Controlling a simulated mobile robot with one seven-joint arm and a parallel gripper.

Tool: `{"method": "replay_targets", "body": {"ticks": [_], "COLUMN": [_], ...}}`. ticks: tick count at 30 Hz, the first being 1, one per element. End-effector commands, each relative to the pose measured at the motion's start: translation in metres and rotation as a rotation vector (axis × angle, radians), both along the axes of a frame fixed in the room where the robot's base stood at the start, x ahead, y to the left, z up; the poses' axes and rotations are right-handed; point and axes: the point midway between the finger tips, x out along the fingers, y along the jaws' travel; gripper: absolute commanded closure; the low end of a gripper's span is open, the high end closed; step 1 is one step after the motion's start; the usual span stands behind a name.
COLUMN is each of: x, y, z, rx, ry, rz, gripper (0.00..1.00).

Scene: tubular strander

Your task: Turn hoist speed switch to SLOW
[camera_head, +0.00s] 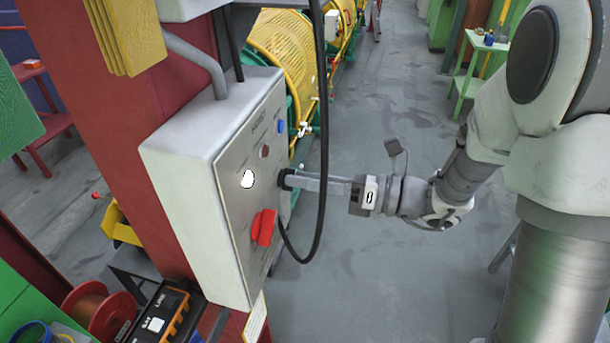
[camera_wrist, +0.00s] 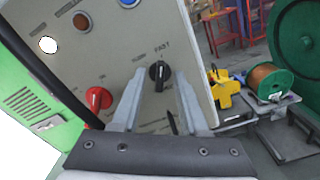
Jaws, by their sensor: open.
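The hoist speed switch (camera_wrist: 160,71) is a small black knob on the grey panel in the wrist view. The word FAST is printed just above it. Its pale mark looks roughly upright, towards FAST; a label below is partly hidden. My gripper (camera_wrist: 160,78) is open, with one finger on each side of the knob. I cannot tell whether the fingers touch it. In the head view my gripper (camera_head: 289,178) reaches the right part of the panel (camera_head: 232,220) from the right, and its fingertips largely hide the knob.
A red rotary handle (camera_head: 265,228), a white lamp (camera_head: 247,179) and a blue button (camera_head: 281,126) share the panel. A black cable (camera_head: 323,120) hangs in a loop close to my gripper. A red column (camera_head: 110,120) stands behind the box. The floor at right is mostly clear.

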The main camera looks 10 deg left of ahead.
Motion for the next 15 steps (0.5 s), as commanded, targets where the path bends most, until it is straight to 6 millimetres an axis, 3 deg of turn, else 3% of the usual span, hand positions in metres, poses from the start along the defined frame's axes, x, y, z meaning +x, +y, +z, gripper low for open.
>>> {"method": "replay_targets", "body": {"ticks": [8, 15], "x": [0.0002, 0.0002], "y": [0.0014, 0.0012], "z": [-0.0003, -0.0002], "rx": [0.0, 0.0], "ry": [0.0, 0.0], "rz": [0.0, 0.0], "gripper": [0.56, 0.99]}}
